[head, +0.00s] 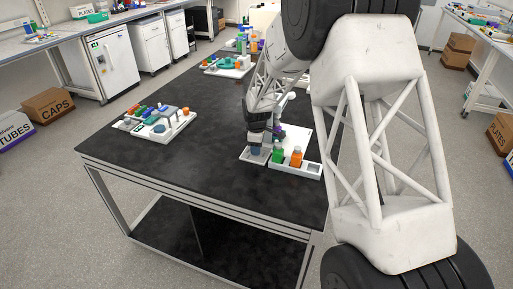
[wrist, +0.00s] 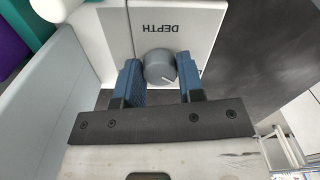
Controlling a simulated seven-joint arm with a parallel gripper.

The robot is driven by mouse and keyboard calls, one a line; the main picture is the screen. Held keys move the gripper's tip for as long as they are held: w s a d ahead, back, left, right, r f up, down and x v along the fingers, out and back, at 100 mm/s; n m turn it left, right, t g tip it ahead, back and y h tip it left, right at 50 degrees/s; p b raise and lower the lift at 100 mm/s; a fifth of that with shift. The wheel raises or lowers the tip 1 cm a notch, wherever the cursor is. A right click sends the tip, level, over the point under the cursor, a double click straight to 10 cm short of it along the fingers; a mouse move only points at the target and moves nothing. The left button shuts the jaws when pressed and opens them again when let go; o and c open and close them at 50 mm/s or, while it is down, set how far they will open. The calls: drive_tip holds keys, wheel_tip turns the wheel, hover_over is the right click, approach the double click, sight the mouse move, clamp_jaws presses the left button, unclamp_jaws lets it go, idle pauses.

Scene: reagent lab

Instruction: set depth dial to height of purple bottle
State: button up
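The depth dial (wrist: 159,68) is a round grey knob with a pale pointer line, on a white panel marked DEPTH (wrist: 176,28), upside down in the wrist view. My gripper (wrist: 159,80) has its two blue fingers on either side of the dial, with little or no gap. I cannot tell whether they touch it. In the head view my gripper (head: 256,140) is low over the white unit at the table's right side, and my arm hides the dial. A purple surface (wrist: 10,45) shows at the wrist view's left edge; I cannot tell whether it is the purple bottle.
A green bottle (head: 277,154) and an orange bottle (head: 296,157) stand in a white tray (head: 312,170) close to my gripper. Another white station (head: 165,130) with small coloured items is at the table's left. The dark table (head: 200,175) is clear between them.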

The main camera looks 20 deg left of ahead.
drive_tip(key=shift+c, duration=0.6)
drive_tip(key=shift+m, duration=0.4)
drive_tip(key=m, duration=0.9)
drive_tip(key=shift+m, duration=0.4)
drive_tip(key=m, duration=1.1)
drive_tip(key=shift+m, duration=0.3)
